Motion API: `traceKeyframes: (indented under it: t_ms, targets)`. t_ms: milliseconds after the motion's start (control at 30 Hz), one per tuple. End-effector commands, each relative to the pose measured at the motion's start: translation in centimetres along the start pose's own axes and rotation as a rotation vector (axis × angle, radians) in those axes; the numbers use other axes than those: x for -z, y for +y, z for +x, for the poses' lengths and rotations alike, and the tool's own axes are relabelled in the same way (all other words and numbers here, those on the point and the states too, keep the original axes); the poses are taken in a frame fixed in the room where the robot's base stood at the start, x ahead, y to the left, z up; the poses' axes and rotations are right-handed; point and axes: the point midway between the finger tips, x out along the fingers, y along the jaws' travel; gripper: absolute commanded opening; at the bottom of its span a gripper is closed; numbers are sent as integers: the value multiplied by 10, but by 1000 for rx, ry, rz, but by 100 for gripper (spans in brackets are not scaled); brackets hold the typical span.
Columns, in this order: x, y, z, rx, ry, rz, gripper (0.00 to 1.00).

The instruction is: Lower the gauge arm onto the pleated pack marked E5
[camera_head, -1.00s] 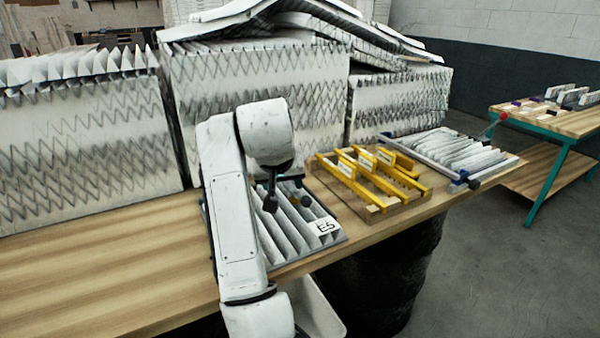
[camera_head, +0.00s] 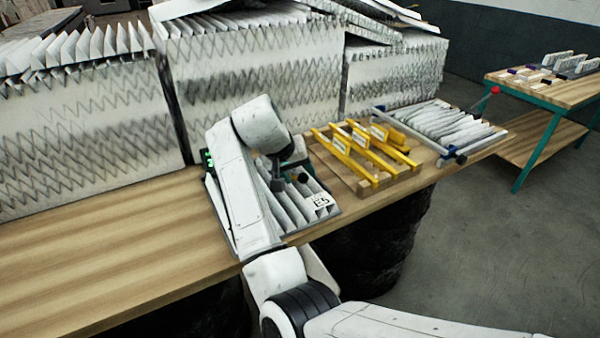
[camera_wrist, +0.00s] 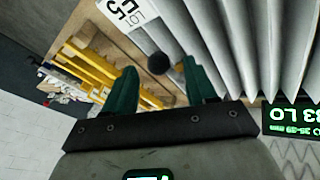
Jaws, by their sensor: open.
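The pleated pack marked E5 (camera_head: 300,205) lies flat on the bench, its white label at the front right corner. In the wrist view, its pleats (camera_wrist: 232,45) and label (camera_wrist: 130,22) fill the top. My gripper (camera_wrist: 160,88) is open, its two teal fingers pointing toward the pack. A round black knob (camera_wrist: 158,63) shows between and just beyond the fingertips, perhaps the gauge arm's end; I cannot tell whether they touch. A green-lit display (camera_wrist: 290,118) is at the right. In the head view, my arm covers the pack's left part and most of the gauge.
A wooden board with yellow racks (camera_head: 349,143) stands right of the pack. Large pleated blocks (camera_head: 250,75) line the back. The bench's left side (camera_head: 90,260) is clear.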

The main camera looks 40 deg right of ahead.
Motion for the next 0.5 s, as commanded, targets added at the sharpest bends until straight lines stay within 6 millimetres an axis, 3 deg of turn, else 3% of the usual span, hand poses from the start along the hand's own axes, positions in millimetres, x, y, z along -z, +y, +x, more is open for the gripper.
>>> traceKeyframes:
  t_ms: [200, 500]
  targets:
    - [0, 1, 18, -1, -1, 1, 56]
    - [0, 0, 20, 0, 1, 1, 56]
